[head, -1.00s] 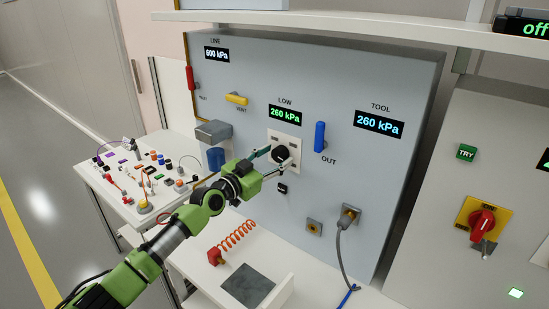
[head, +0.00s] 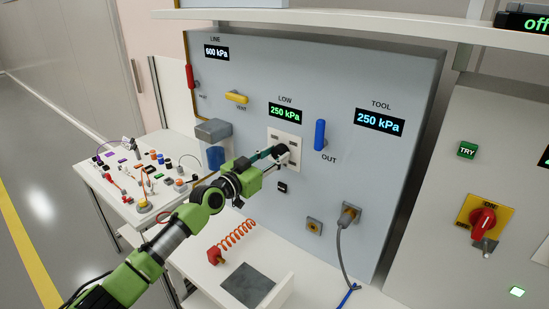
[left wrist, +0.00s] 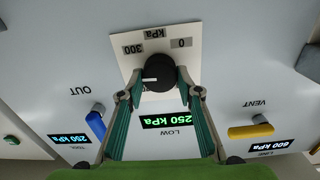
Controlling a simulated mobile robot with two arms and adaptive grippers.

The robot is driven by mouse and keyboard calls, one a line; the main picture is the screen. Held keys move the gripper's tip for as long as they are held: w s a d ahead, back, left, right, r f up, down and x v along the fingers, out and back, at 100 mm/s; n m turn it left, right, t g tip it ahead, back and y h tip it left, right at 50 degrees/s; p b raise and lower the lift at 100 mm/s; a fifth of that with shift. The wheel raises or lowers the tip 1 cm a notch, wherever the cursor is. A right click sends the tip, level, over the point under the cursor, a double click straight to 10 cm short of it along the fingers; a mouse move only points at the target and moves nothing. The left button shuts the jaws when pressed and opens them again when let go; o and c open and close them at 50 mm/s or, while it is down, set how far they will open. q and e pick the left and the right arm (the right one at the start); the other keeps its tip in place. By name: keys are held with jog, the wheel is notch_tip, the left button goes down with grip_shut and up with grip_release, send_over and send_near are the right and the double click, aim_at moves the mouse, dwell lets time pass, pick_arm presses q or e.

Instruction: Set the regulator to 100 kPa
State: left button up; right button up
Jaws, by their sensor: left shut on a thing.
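The black regulator knob (left wrist: 158,75) sits on a white plate (left wrist: 180,30) marked 0, 300 and kPa, upside down in the left wrist view. My left gripper (head: 278,152) is shut on the knob, one finger on each side of it. A white pointer line shows on the knob in the left wrist view. The LOW display (head: 285,112) above the plate reads 250 kPa in green. The TOOL display (head: 380,122) also reads 250 kPa. The LINE display (head: 216,53) reads 600 kPa. My right gripper is not in view.
A blue OUT lever (head: 320,135) stands right of the knob and a yellow VENT lever (head: 236,97) to its left. A small black button (head: 282,187) is below. A red coiled hose (head: 236,235) lies on the bench. A grey cable (head: 340,245) hangs from the panel.

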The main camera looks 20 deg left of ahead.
pick_arm(q)
jog(key=n, duration=0.2)
jog(key=shift+f+n+b, duration=0.1)
jog(key=shift+n+b, duration=0.3)
jog(key=n, duration=0.3)
jog(key=shift+n, duration=0.3)
jog(key=n, duration=0.2)
jog(key=shift+n, duration=0.4)
jog(key=n, duration=0.3)
jog(key=shift+n, duration=0.3)
jog(key=n+p, duration=0.1)
jog(key=n, duration=0.2)
jog(key=shift+n+p, duration=0.4)
jog(key=n+p, duration=0.1)
jog(key=n, duration=0.2)
jog(key=shift+n+p, duration=0.35)
jog(key=shift+n, duration=0.05)
jog(key=n+p, duration=0.2)
jog(key=n, duration=0.3)
jog(key=shift+p, duration=0.35)
jog(key=shift+f+n+p, duration=0.15)
jog(key=shift+n+p, duration=0.45)
jog(key=shift+n, duration=0.6)
jog(key=shift+y, duration=0.3)
